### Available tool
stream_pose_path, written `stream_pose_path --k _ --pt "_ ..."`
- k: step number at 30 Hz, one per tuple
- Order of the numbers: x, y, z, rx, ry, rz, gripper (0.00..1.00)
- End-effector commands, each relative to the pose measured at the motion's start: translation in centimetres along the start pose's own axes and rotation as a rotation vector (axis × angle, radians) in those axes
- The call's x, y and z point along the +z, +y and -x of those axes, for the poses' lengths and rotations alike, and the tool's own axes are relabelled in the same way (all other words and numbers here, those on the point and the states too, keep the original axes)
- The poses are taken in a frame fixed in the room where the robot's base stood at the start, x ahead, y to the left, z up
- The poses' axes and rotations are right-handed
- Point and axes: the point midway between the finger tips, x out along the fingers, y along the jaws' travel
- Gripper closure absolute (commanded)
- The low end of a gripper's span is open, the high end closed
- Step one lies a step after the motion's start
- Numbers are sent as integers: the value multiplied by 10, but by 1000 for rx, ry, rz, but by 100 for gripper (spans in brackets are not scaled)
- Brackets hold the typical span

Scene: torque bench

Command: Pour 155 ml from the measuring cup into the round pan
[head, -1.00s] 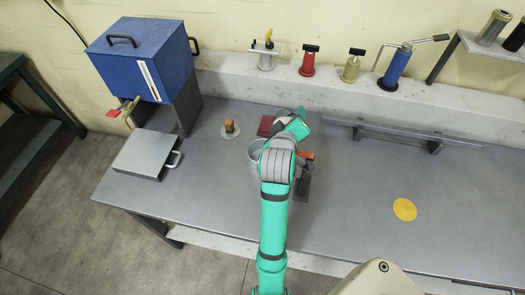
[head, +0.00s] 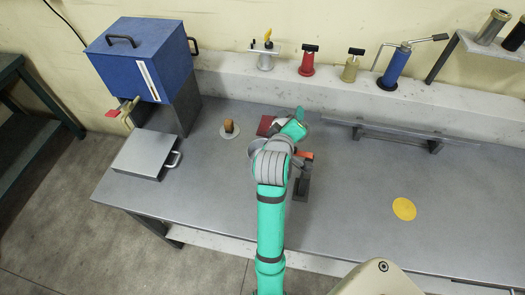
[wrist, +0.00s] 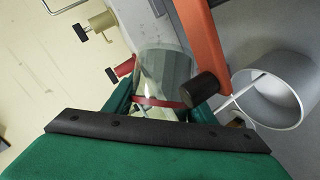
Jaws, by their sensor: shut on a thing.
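My gripper (wrist: 160,104) is shut on the measuring cup (wrist: 163,68), a clear cup with a red band, in the wrist view. The cup looks tipped over against the wall and bench behind it. I cannot make out its liquid level or any stream. The round pan (wrist: 296,112), a pale grey round vessel, is at the right of the wrist view, apart from the cup in the picture. In the head view the pan (head: 256,155) is mostly hidden behind my arm. The green hand (head: 293,129) shows there, but its fingertips and the cup are hidden.
An orange bar (wrist: 200,35) with a black end passes close beside the cup; it also shows in the head view (head: 304,155). The bench's right side is mostly clear.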

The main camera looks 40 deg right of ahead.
Motion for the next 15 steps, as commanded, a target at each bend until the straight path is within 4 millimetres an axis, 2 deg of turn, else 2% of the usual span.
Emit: stream_pose_path --k 15 --pt "1 0 -1 18 -5 30 81"
